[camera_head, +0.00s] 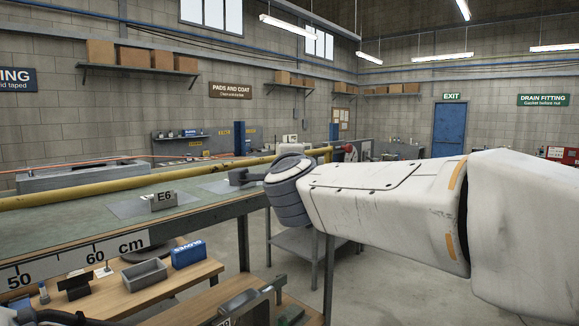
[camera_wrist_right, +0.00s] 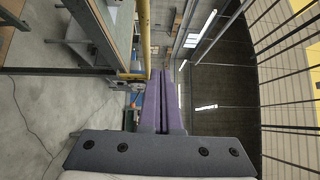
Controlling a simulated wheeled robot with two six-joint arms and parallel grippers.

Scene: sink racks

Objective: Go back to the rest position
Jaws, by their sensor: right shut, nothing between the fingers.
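My right arm crosses the head view from the right edge, with its white links and dark-ringed wrist in front of the green-topped bench (camera_head: 75,240). A dark end part of it shows just left of the wrist, over the bench's far right part. In the right wrist view my right gripper (camera_wrist_right: 161,76) has its two purple fingers together, with nothing between them. Part of my left arm shows at the bottom left of the head view. My left gripper cannot be made out clearly there among dark parts low in the picture.
A grey bin (camera_head: 145,274) and a blue box (camera_head: 188,254) sit on the wooden shelf. Open floor lies beyond the bench's right end.

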